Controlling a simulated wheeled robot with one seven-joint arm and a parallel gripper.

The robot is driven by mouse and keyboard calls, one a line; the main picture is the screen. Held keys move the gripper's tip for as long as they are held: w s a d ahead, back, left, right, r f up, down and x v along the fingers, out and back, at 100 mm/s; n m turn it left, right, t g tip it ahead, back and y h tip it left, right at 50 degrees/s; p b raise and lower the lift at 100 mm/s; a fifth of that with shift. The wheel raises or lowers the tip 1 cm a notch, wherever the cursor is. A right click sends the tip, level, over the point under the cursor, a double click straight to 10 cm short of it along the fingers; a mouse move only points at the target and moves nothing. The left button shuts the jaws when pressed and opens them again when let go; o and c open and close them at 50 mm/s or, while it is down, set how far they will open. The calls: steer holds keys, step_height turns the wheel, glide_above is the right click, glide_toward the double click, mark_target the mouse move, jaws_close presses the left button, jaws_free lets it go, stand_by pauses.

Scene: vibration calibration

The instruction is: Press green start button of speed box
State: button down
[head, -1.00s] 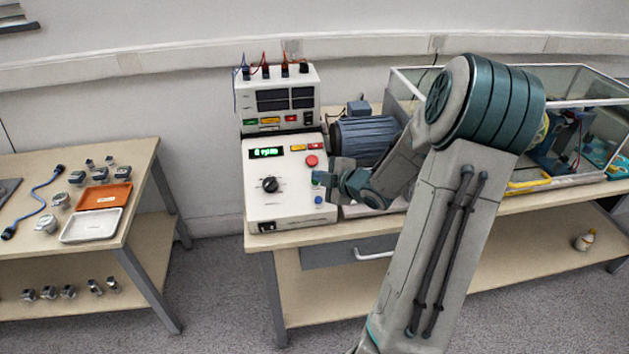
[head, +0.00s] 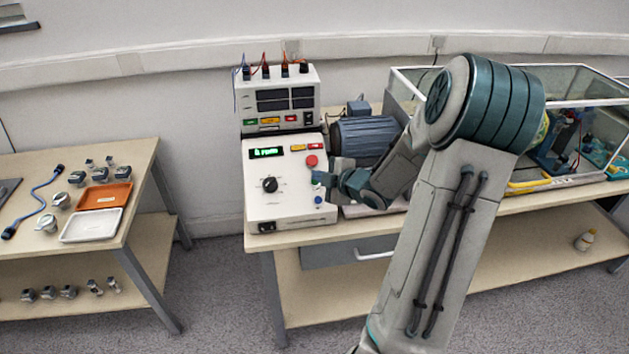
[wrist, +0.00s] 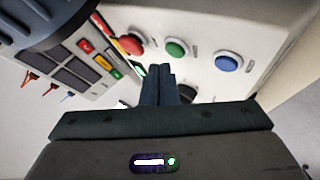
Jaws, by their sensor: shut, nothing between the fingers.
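The speed box (head: 290,211) is a white sloped box on the bench, with a lit green display (head: 266,153), a black knob (head: 270,185), a red button (head: 311,161) and a blue button (head: 318,200). The green start button (wrist: 177,48) shows in the wrist view between the red button (wrist: 131,43) and the blue button (wrist: 228,61). In the head view my gripper hides it. My gripper (head: 317,179) is shut and empty at the right side of the panel. In the wrist view its fingertips (wrist: 158,72) appear just below and left of the green button; I cannot tell whether they touch the panel.
A power supply (head: 279,80) with plugged leads stands behind the speed box. A blue-grey motor (head: 362,139) sits right of it, close to my arm. A glass enclosure (head: 582,92) is farther right. A side table (head: 145,165) with trays stands left, across a floor gap.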

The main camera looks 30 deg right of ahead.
steer(key=shift+f, duration=0.1)
steer(key=shift+w+f+b, duration=0.15)
steer(key=shift+f+b, duration=0.1)
steer(key=shift+b, duration=0.15)
steer(key=shift+w+d+f+b, duration=0.1)
steer(key=shift+w+f+b, duration=0.05)
steer(key=shift+f+b, duration=0.25)
stand_by(0.5)
steer(key=shift+r, duration=0.1)
steer(key=shift+s+r+p, duration=0.35)
steer(key=shift+r+p, duration=0.3)
steer(key=r+p, duration=0.1)
steer(key=s+r+p, duration=0.1)
steer(key=r, duration=0.1)
steer(key=s+r+p, duration=0.1)
steer(key=shift+a+r+p, duration=0.25)
steer(key=shift+a+p, duration=0.05)
steer(key=shift+a, duration=0.1)
stand_by(0.9)
